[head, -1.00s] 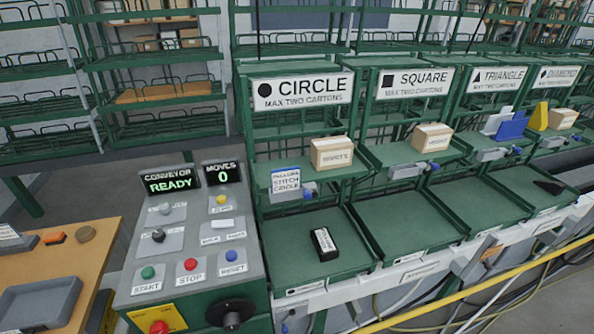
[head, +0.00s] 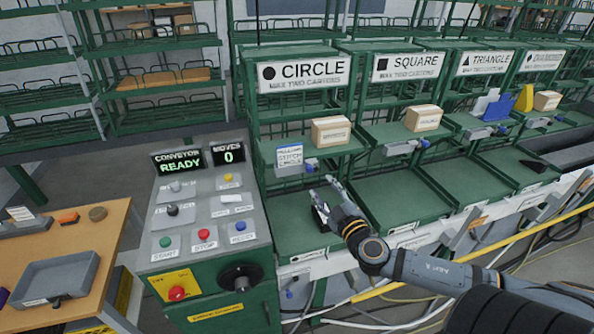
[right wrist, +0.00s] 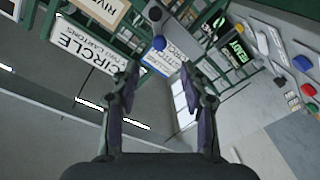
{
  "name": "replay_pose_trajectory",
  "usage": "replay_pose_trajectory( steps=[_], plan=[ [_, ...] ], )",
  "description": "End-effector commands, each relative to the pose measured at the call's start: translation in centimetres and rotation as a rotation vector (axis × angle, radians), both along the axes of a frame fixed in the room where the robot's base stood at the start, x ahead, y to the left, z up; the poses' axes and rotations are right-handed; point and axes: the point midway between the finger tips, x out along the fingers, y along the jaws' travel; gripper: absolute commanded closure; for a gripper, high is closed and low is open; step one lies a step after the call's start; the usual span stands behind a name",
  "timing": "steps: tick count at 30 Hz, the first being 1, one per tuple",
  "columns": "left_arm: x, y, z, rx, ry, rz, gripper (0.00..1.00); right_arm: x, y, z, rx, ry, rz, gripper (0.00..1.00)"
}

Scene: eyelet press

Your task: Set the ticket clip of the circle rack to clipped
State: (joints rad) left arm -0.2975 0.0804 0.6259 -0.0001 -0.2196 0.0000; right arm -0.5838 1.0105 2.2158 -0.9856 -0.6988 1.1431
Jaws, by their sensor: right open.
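The circle rack's sign (head: 301,73) hangs over its shelf. Below the sign, a white and blue ticket (head: 289,156) stands at the shelf's front edge, beside a grey ticket clip with a blue knob (head: 309,168). The ticket also shows in the right wrist view (right wrist: 160,62), between my fingertips and beyond them, with the blue knob (right wrist: 158,43) just past it. My right gripper (head: 322,190) is open and empty, a little below and right of the clip, above the circle rack's lower tray (head: 290,212). I cannot tell the clip's setting. My left gripper is not in view.
A carton (head: 331,131) sits on the circle shelf, right of the ticket. The conveyor panel (head: 160,204) stands left of the rack. A yellow rail (head: 535,226) crosses the front right.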

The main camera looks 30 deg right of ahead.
Motion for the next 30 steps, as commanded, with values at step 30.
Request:
replay_pose_trajectory(
  steps=[30],
  plan=[
    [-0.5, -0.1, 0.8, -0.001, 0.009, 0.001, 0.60, 10.4, -1.5, -0.1, -0.001, 0.002, -0.002, 0.55]
  ],
)
